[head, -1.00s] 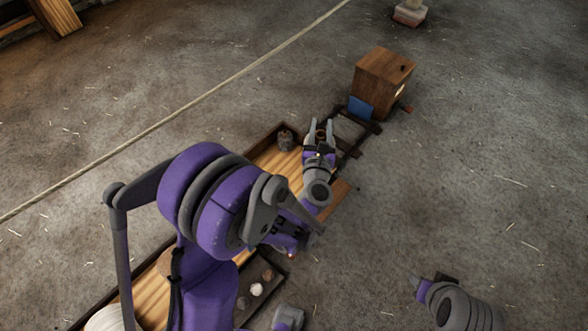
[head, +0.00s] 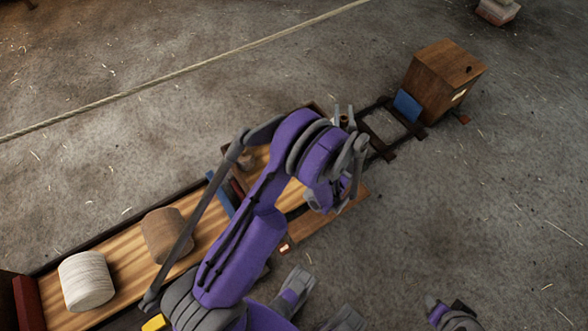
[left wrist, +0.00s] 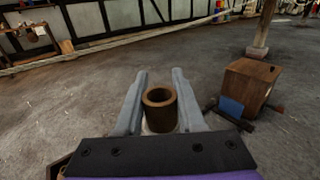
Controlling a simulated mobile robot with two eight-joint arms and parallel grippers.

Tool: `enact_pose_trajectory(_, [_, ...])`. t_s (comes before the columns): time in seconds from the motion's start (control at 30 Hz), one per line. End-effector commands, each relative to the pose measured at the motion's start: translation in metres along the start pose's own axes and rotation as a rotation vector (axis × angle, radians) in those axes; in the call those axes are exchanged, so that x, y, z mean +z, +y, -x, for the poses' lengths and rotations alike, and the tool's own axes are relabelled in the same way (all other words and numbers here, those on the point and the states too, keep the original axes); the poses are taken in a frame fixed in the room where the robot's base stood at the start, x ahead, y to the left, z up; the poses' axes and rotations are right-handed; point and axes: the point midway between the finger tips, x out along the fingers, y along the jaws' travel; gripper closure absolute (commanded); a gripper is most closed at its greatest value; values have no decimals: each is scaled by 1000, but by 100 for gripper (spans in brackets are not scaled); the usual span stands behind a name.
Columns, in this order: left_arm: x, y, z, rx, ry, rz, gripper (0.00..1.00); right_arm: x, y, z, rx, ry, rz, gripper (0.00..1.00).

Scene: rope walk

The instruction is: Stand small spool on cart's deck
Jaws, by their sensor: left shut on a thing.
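My left gripper (head: 344,118) is shut on a small brown hollow cylinder, which looks like the small spool (left wrist: 159,108). In the left wrist view the spool stands upright between the two grey fingers (left wrist: 161,103), its open top facing up.
A white spool (head: 87,281) and a larger brown spool (head: 163,236) are on the long wooden bed at left. Dark rails (head: 385,128) lead to a wooden box (head: 443,78) with a blue pad. A rope (head: 200,72) crosses behind. The floor at right is clear.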

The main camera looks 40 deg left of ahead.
Motion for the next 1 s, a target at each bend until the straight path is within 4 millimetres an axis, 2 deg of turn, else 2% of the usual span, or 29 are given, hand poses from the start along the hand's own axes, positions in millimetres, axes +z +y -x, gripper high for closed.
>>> enact_pose_trajectory(0.03, [-35,11,-10,34,2,-2,100,9,0,-20,0,-7,0,53])
enact_pose_trajectory(0.1, [-68,26,-22,79,1,-3,100,15,0,-35,0,-13,0,53])
enact_pose_trajectory(0.3, [-162,69,-49,201,0,-5,100,32,0,-80,0,-29,0,53])
enact_pose_trajectory(0.5, [-241,110,-67,307,-5,-8,100,44,0,-117,0,-42,0,53])
enact_pose_trajectory(0.6, [-267,126,-71,346,-8,-7,100,47,0,-129,0,-45,0,53])
enact_pose_trajectory(0.73, [-286,138,-74,376,-11,-7,100,49,0,-136,0,-46,0,53])
enact_pose_trajectory(0.87, [-303,143,-75,387,-12,-7,100,50,0,-141,0,-47,0,53])
enact_pose_trajectory(1.0, [-330,143,-76,387,-12,-6,100,52,0,-148,0,-47,0,53])
